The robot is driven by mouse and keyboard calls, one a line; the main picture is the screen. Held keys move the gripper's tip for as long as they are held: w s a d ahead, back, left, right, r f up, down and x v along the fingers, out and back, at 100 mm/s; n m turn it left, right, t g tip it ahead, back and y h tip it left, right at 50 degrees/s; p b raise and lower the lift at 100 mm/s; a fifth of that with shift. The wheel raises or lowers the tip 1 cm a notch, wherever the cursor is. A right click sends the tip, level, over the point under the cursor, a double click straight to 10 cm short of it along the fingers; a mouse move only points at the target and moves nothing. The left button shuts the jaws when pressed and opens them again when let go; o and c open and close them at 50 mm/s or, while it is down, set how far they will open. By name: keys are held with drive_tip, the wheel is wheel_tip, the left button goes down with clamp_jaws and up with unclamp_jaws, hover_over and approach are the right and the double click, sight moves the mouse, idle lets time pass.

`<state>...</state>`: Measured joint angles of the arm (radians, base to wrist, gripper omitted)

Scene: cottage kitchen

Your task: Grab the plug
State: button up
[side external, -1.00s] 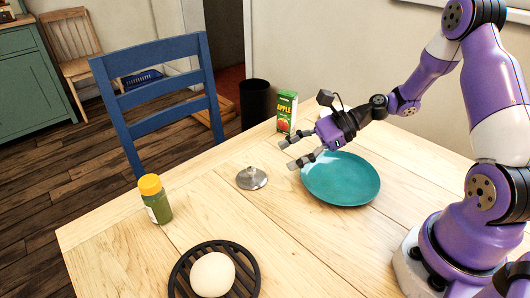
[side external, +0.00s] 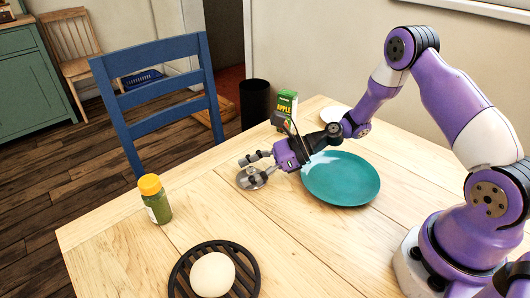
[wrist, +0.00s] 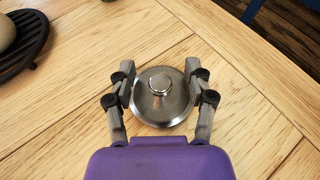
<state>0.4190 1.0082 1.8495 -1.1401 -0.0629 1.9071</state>
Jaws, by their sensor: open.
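The plug (wrist: 160,103) is a round, shiny metal disc with a small knob on top. It lies flat on the wooden table and sits between my fingers in the wrist view. My gripper (wrist: 160,88) is open, with one finger on each side of the plug's knob. In the side view my gripper (side external: 257,169) reaches over the plug (side external: 247,180), hiding part of it. I cannot tell whether the fingers touch the disc.
A teal plate (side external: 341,180) lies right of my gripper, and an apple juice carton (side external: 285,108) stands behind. A green jar with a yellow lid (side external: 156,200) stands left. A black trivet (side external: 178,282) holds a pale round object (side external: 212,274). A white dish (side external: 333,115) lies at the back.

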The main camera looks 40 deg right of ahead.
clamp_jaws()
